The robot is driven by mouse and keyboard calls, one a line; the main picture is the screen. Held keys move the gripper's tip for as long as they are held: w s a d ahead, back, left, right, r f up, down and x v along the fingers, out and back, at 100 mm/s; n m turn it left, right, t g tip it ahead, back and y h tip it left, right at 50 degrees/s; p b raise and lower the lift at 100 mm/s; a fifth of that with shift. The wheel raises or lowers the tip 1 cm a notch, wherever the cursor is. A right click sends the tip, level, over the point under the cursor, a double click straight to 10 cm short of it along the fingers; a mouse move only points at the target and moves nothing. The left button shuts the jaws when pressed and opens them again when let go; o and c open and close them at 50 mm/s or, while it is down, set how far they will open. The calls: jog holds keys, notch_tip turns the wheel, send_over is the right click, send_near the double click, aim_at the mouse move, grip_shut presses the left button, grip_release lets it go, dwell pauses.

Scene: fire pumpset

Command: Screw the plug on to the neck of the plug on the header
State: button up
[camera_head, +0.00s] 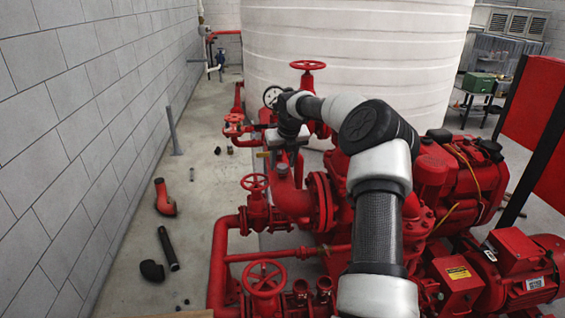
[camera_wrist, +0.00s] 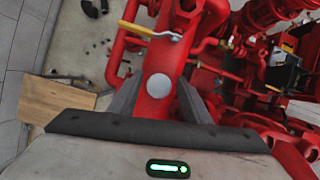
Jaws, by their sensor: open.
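In the wrist view a round light-grey disc (camera_wrist: 159,86) sits on the red header pipe (camera_wrist: 157,108). I cannot tell whether it is the plug or the face of the neck. My gripper (camera_wrist: 162,84) is open, with one dark finger on each side of the disc; whether they touch it is unclear. In the head view my gripper (camera_head: 290,160) points down over a red pipe elbow (camera_head: 285,194) near the middle of the pumpset. No separate plug can be made out in either view.
A yellow-handled lever (camera_wrist: 148,31) lies just beyond the fingers. Red handwheels (camera_head: 254,182) and pipework crowd around the arm. A wooden board (camera_wrist: 55,98) is at the left. Loose pipe pieces (camera_head: 168,248) lie on the floor by the grey wall. A white tank (camera_head: 355,50) stands behind.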

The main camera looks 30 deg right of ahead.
grip_shut()
jog(key=shift+a+m+h+b, duration=0.1)
jog(key=shift+m+h+b, duration=0.2)
jog(key=shift+m, duration=0.5)
jog(key=m+h, duration=0.1)
jog(key=m, duration=0.2)
jog(key=shift+g, duration=0.3)
jog(key=shift+r+m+p, duration=0.1)
jog(key=shift+m+p, duration=0.3)
jog(key=shift+m, duration=0.2)
jog(key=m, duration=0.1)
jog(key=m+g+h, duration=0.1)
jog(key=shift+f+m, duration=0.2)
jog(key=shift+m, duration=0.5)
